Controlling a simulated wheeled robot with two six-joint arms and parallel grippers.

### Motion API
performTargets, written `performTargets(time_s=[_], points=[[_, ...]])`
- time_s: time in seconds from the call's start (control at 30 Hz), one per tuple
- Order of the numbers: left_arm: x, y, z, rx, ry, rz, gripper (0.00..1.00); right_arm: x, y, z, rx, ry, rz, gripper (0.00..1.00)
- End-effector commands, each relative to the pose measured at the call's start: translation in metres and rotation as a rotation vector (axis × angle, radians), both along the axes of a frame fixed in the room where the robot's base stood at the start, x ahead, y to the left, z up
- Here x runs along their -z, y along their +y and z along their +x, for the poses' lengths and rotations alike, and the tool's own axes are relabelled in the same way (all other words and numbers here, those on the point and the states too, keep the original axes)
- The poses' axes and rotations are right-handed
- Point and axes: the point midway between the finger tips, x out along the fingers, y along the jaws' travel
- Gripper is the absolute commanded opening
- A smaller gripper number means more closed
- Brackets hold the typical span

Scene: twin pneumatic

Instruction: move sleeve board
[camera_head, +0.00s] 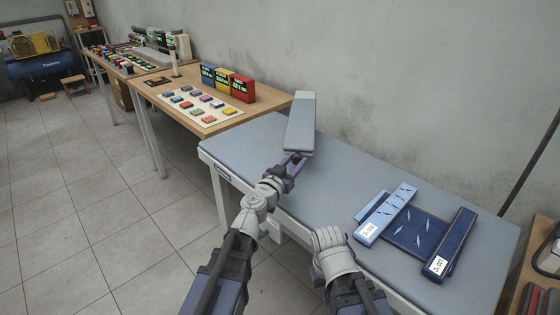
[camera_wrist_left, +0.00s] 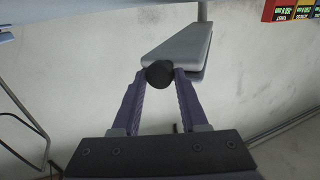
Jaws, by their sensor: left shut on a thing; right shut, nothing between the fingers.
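The sleeve board (camera_head: 301,122) is a long grey padded board with a pale side. It stands at the far left part of the grey padded table, near the wall. My left gripper (camera_head: 291,163) is at its near end. In the left wrist view, the purple fingers of my left gripper (camera_wrist_left: 158,85) are shut on a round black knob (camera_wrist_left: 158,74) at the near end of the sleeve board (camera_wrist_left: 182,48). My right gripper (camera_head: 328,238) is low over the table's front edge, empty and apart from the board; its fingers are hard to make out.
The grey padded table (camera_head: 335,185) has clear room in its middle. Folded blue patterned cloths (camera_head: 420,230) with white labels lie at its right. A wooden bench (camera_head: 180,85) with coloured boxes and small blocks stands behind left. The wall runs close behind the table.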

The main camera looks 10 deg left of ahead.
Motion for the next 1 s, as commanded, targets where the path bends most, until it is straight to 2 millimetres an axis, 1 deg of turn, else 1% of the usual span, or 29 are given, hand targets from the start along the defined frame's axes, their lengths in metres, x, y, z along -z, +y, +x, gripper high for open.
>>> performTargets(time_s=[0.03, 0.2, 0.63, 0.67, 0.87, 0.9, 1.0], points=[[0.0, -0.009, 0.0, 0.009, 0.0, -0.001, 0.0, 0.0, 0.0, 0.0, 0.0, 0.0, 0.0, 0.0], [0.0, -0.02, 0.001, 0.007, 0.0, -0.001, 0.0, 0.0, 0.0, 0.0, 0.0, 0.0, 0.0, 0.0], [0.0, -0.022, 0.002, 0.006, 0.0, -0.001, 0.0, 0.0, 0.0, 0.0, 0.0, 0.0, 0.0, 0.0], [0.0, -0.022, 0.001, 0.006, 0.0, -0.001, 0.45, 0.0, 0.0, 0.0, 0.0, 0.0, 0.0, 0.0], [0.0, -0.021, 0.002, 0.004, 0.0, -0.001, 0.68, 0.0, 0.0, 0.0, 0.0, 0.0, 0.0, 0.0], [0.0, -0.021, 0.002, 0.003, 0.0, -0.001, 0.7, 0.0, 0.0, 0.0, 0.0, 0.0, 0.0, 0.0], [0.0, -0.021, 0.002, 0.002, 0.0, -0.001, 0.7, 0.0, 0.0, 0.0, 0.0, 0.0, 0.0, 0.0]])
